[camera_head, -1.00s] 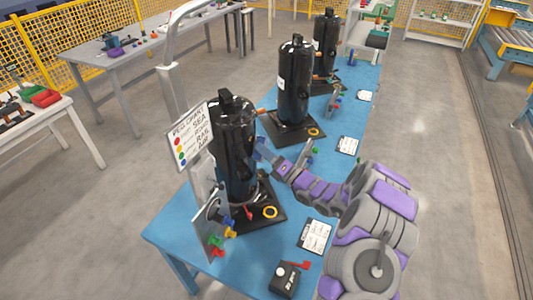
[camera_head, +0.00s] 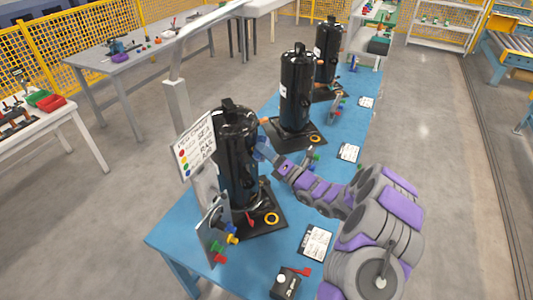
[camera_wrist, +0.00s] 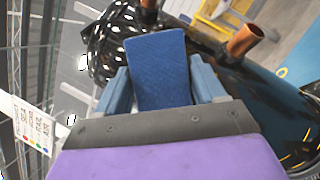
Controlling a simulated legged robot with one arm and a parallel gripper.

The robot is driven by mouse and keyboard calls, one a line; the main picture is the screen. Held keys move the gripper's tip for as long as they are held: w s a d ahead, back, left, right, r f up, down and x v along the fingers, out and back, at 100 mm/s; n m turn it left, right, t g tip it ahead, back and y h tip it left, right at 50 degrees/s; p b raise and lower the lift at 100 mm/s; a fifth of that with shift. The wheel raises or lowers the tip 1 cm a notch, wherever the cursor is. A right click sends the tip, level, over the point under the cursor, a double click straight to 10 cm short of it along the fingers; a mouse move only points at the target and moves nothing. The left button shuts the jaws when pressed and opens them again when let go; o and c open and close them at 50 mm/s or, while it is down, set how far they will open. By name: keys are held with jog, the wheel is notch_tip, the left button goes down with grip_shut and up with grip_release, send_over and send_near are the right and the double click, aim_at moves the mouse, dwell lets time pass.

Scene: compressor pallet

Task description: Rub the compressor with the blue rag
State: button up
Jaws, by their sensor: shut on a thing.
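The nearest black compressor (camera_head: 238,155) stands upright on a dark base plate on the blue table. In the wrist view its glossy black body (camera_wrist: 245,85) fills the area behind the rag, with copper stubs on it. My gripper (camera_head: 263,150) reaches to the compressor's right side at about mid-height. In the wrist view my gripper (camera_wrist: 163,90) is shut on the blue rag (camera_wrist: 158,62), which sticks out beyond the fingers. The rag lies against or very close to the black surface; I cannot tell whether it touches.
Two more black compressors (camera_head: 296,90) (camera_head: 327,55) stand farther along the blue table (camera_head: 185,228). A sign (camera_head: 196,147) and a panel with coloured pegs (camera_head: 214,230) stand left of the near one. A clipboard (camera_head: 316,243) and a small dark box (camera_head: 286,282) lie in front.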

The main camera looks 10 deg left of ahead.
notch_tip(320, 180, down, 4)
jog(key=shift+a+f+b, duration=0.1)
jog(key=shift+b, duration=0.6)
jog(key=s+d+p, duration=0.1)
jog(key=d+p, duration=0.1)
jog(key=d, duration=0.4)
dwell(0.4)
jog(key=shift+s+a, duration=0.1)
jog(key=shift+s+d+p, duration=0.15)
jog(key=shift+d, duration=0.6)
jog(key=shift+s+d+p, duration=0.15)
jog(key=shift+d, duration=0.6)
